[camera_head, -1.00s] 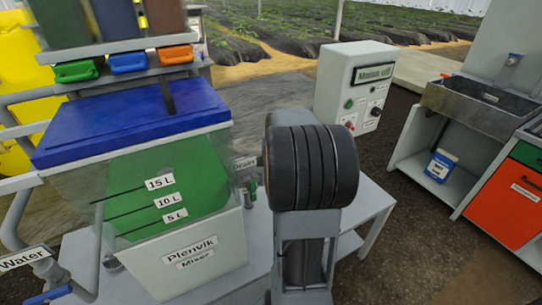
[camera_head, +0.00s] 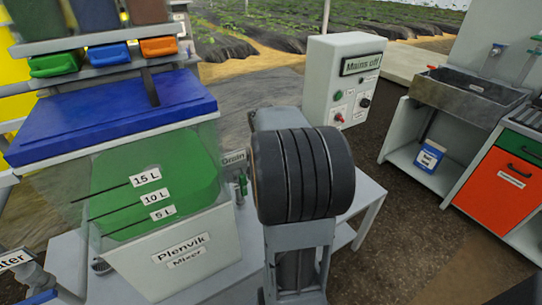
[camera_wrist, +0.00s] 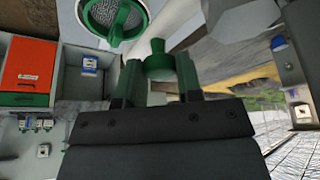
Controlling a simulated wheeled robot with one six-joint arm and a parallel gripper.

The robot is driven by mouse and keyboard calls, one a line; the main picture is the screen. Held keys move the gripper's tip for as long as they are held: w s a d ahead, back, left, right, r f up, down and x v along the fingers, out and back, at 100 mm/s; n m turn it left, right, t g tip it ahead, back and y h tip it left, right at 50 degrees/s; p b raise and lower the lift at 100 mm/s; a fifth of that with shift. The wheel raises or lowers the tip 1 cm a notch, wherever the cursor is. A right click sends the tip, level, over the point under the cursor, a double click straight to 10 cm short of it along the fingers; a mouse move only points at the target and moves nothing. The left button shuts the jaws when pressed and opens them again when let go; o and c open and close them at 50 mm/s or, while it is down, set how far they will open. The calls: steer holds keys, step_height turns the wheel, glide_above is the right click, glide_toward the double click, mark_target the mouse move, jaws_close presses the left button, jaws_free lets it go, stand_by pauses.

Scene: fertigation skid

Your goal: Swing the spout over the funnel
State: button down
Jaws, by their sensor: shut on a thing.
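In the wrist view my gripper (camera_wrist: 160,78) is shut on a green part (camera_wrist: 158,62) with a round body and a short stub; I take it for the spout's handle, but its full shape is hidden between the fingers. A round green-rimmed cup with a grey mesh inside (camera_wrist: 113,18), seemingly the funnel, is at the top left, apart from my fingers. The top edge cuts it off. In the head view my own arm hides the gripper.
The Plenvik mixer tank (camera_head: 185,255) with its blue lid (camera_head: 100,115) stands at left. The control box (camera_head: 340,80) reads "Mains off" behind my arm. A sink (camera_head: 465,95) and an orange cabinet (camera_head: 495,180) are at right. The floor between is clear.

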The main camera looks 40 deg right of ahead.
steer(key=shift+s, duration=0.1)
steer(key=c, duration=0.8)
jaws_free()
steer(key=p+v, duration=0.1)
steer(key=v, duration=1.3)
steer(key=shift+f, duration=0.1)
